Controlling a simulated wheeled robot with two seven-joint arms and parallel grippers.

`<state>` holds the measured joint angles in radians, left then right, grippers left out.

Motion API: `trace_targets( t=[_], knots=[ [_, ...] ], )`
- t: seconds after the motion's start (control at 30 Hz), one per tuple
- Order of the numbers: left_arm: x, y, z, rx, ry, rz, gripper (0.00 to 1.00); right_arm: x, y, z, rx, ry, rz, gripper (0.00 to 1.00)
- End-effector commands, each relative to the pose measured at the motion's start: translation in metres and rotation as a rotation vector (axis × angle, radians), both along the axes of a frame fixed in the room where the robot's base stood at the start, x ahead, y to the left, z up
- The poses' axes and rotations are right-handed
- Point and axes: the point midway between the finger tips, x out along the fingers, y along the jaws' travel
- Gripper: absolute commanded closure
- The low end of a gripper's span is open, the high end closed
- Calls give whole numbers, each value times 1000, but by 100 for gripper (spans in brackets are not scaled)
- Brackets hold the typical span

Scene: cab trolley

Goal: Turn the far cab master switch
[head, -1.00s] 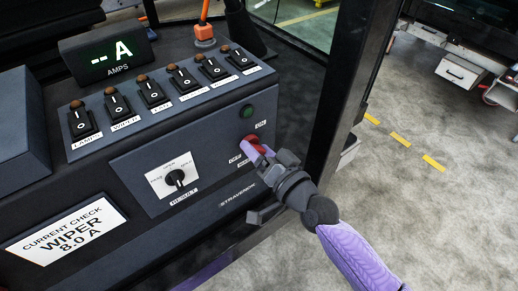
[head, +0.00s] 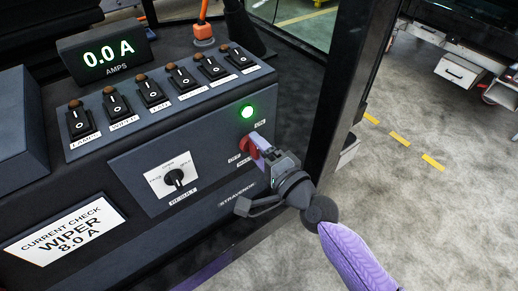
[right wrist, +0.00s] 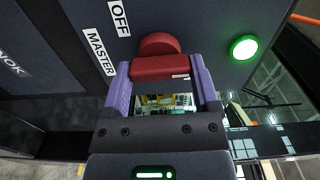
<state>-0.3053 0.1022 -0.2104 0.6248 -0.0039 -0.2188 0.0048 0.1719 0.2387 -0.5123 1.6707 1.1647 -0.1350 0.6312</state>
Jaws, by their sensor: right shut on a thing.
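The red master switch (head: 250,147) sits on the right part of the dark console front, between its OFF and ON labels. In the right wrist view the switch's red handle (right wrist: 160,67) lies between the two purple fingers. My right gripper (head: 258,143) is shut on this handle; in the wrist view the gripper (right wrist: 160,80) has a finger on each side of it. The green lamp (head: 247,112) above the switch is lit, and it also glows in the wrist view (right wrist: 243,47). The amps display (head: 108,53) reads 0.0 A. My left gripper is not in view.
A row of rocker switches (head: 150,91) runs along the console top. A black RESULT knob (head: 174,178) is left of the master switch. A card (head: 65,233) reads "CURRENT CHECK WIPER 8.0 A". A dark cab post (head: 349,100) stands close right of my gripper.

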Motion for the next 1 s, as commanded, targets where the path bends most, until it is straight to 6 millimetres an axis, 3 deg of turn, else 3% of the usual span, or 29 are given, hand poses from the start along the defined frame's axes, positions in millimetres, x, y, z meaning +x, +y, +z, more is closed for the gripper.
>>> trace_targets(
  t=[0.7,0.73,0.8,1.0],
  knots=[
    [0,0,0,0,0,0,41,0,0,-1,51,40,0,82],
    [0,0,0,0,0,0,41,0,0,-1,51,40,0,16],
    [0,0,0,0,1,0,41,0,0,-1,51,39,0,2],
    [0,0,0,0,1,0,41,0,0,-1,50,38,0,0]
  ],
)
